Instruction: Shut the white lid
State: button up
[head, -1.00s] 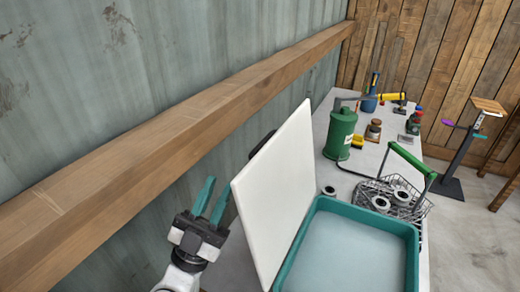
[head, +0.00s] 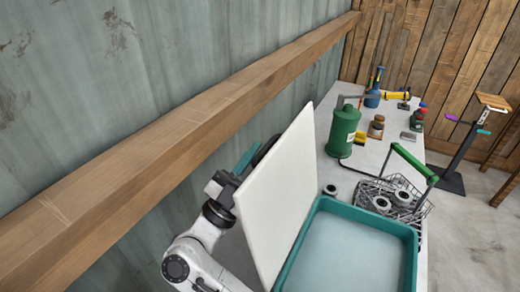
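The white lid (head: 283,190) stands raised, tilted slightly, along the left side of a teal bin (head: 408,235) with a pale grey-blue inside. The bin's top is open. My gripper (head: 246,158) is behind the lid, on its wall side. Only part of one teal finger shows past the lid's left edge. The other finger and the fingertips are hidden, so I cannot tell the opening or whether it touches the lid.
A wire basket (head: 412,200) with a green handle and several metal rings stands beside the bin. A green canister (head: 343,130), jars and tools sit farther back on the grey bench (head: 375,155). A wooden beam (head: 200,120) runs along the wall at left.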

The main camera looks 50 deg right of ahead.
jog(key=shift+d+r, duration=0.2)
jog(key=shift+d, duration=0.05)
jog(key=shift+c, duration=0.3)
grip_shut()
